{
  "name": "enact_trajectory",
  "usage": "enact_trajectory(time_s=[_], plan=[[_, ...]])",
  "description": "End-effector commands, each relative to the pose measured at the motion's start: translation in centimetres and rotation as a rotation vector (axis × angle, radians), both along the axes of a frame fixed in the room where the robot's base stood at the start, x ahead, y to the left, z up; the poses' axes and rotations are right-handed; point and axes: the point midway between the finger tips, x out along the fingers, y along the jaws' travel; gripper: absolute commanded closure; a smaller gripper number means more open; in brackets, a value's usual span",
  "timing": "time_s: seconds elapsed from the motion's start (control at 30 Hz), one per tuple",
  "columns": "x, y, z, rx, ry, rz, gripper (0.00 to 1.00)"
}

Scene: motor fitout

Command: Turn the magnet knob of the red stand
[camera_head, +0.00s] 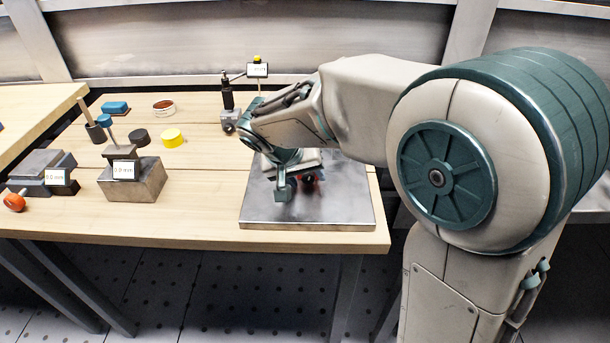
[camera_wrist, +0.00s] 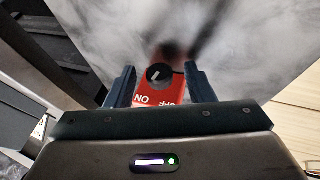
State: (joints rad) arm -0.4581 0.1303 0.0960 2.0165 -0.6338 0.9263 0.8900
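The red stand (camera_wrist: 150,94) shows between my fingers in the wrist view, with the words ON at left and OFF at right, both upside down. Its round black magnet knob (camera_wrist: 159,73) bears a short pale slanted mark. My gripper (camera_wrist: 160,69) is open, one finger on either side of the knob; gaps show between fingers and knob. I cannot tell the height of the fingertips against the knob. In the head view my gripper (camera_head: 292,187) is low over the steel plate (camera_head: 335,213), and only a bit of the red stand (camera_head: 309,188) shows behind it.
A steel block with a 0.0 mm display (camera_head: 132,185) stands to the left, a vise-like block (camera_head: 40,172) further left. A yellow disc (camera_head: 173,138) and a black dial gauge stand (camera_head: 228,100) are behind. The wooden tabletop (camera_head: 205,205) left of the plate is clear.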

Motion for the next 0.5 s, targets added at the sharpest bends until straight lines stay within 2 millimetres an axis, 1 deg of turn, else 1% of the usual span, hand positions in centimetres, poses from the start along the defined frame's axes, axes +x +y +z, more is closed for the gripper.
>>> enact_trajectory(time_s=[0.17, 0.27, 0.37, 0.5], plan=[[0.0, 0.0, 0.1, 0.0, 0.0, 0.0, 0.51], [-0.2, 0.2, 0.6, 0.001, -0.001, 0.0, 0.51], [-0.7, 0.6, 1.9, 0.003, -0.002, 0.0, 0.51], [-1.9, 1.7, 4.7, 0.003, -0.004, 0.003, 0.51]])
